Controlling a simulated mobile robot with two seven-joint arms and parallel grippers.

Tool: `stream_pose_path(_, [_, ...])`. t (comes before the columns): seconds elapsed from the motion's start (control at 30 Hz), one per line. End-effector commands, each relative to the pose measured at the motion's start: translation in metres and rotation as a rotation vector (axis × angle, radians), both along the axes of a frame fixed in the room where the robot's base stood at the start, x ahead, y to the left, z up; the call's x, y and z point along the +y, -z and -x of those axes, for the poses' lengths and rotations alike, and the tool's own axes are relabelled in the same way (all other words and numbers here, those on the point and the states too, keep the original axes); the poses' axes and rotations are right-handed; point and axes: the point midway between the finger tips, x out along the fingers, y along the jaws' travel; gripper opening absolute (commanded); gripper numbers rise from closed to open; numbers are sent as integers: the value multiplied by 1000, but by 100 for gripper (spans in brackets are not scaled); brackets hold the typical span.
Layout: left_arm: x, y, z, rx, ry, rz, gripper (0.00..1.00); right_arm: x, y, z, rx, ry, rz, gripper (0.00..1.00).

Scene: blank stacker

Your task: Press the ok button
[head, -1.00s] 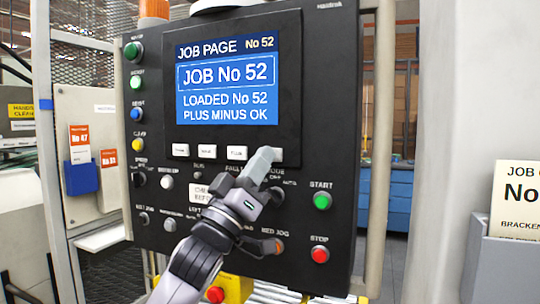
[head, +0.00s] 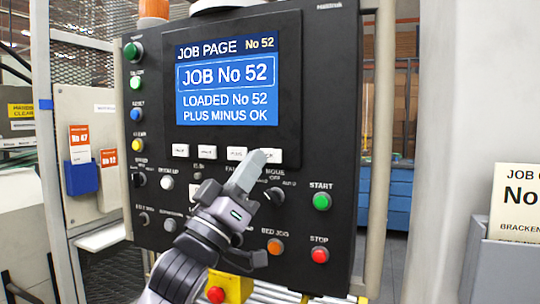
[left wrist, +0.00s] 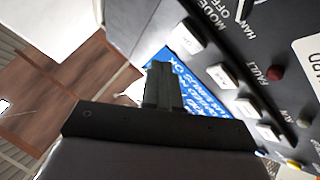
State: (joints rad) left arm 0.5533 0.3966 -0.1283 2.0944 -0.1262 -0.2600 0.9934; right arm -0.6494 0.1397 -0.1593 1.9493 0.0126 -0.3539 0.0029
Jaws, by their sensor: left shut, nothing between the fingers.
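A black control panel (head: 330,120) faces me, with a blue screen (head: 227,85) reading JOB No 52, LOADED No 52, PLUS MINUS OK. My left gripper (head: 256,156) is shut and empty. Its tip overlaps the left part of the rightmost white button (head: 271,156); contact cannot be told. In the left wrist view the shut fingers (left wrist: 162,85) point along the panel, with white buttons (left wrist: 222,75) to their right. My right gripper is out of view.
A green START button (head: 322,201) and a red STOP button (head: 319,255) are at the panel's lower right. A mode knob (head: 274,196) and a BED JOG button (head: 275,246) lie close to my gripper. A grey holder with a card (head: 517,200) stands at the right.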

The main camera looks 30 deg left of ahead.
Motion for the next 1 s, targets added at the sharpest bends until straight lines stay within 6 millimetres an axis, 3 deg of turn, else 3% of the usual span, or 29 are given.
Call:
stream_pose_path(0.3, [-2, 0, 26, 0, 1, -1, 0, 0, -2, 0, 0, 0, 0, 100])
stream_pose_path(1.0, [-2, 0, 28, 0, 1, -1, 0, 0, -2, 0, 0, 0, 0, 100])
